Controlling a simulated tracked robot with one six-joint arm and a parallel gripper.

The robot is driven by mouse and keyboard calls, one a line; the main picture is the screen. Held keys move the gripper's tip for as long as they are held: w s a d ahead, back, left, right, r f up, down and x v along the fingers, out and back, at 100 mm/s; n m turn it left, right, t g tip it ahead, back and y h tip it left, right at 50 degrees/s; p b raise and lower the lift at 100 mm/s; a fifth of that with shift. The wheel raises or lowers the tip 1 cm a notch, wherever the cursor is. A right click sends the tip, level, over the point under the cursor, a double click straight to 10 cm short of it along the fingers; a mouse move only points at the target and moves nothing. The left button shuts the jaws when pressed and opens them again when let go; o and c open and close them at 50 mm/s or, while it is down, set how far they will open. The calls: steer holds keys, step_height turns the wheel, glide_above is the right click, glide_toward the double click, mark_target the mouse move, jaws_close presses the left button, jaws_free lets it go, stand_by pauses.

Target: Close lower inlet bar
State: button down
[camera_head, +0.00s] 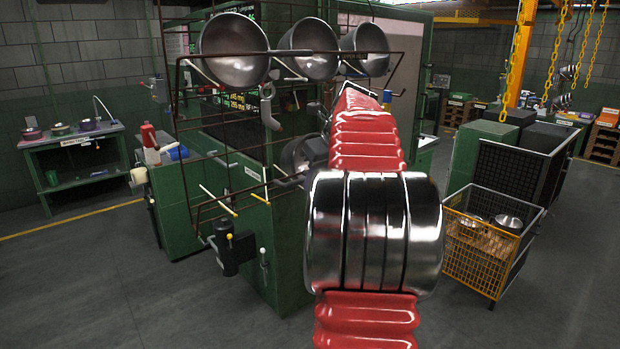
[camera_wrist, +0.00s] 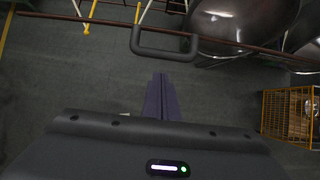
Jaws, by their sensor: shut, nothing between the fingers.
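My gripper (camera_wrist: 160,78) shows in the wrist view as two dark purple fingers pressed together, empty, above the floor. A dark U-shaped handle (camera_wrist: 165,53) hangs from a brown bar (camera_wrist: 110,21) just beyond the fingertips; a small gap shows between them. I cannot tell for sure which part is the lower inlet bar. In the head view, the brown wire rack (camera_head: 178,130) carries a grey hanging handle (camera_head: 268,112) and pale rods, some with yellow ends (camera_head: 228,208). My red-sleeved arm crosses in front and hides part of the rack; my fingertips are not clear there.
Steel bowls (camera_head: 233,50) hang along the rack's top and also show at the wrist view's upper right (camera_wrist: 235,18). A green cabinet (camera_head: 270,250) stands below the rack. A yellow wire basket (camera_head: 485,250) stands at right. The floor at left is clear.

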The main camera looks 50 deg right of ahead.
steer(key=v, duration=1)
steer(key=shift+r, duration=0.2)
steer(key=shift+s+d, duration=0.1)
steer(key=shift+s, duration=0.05)
stand_by(0.3)
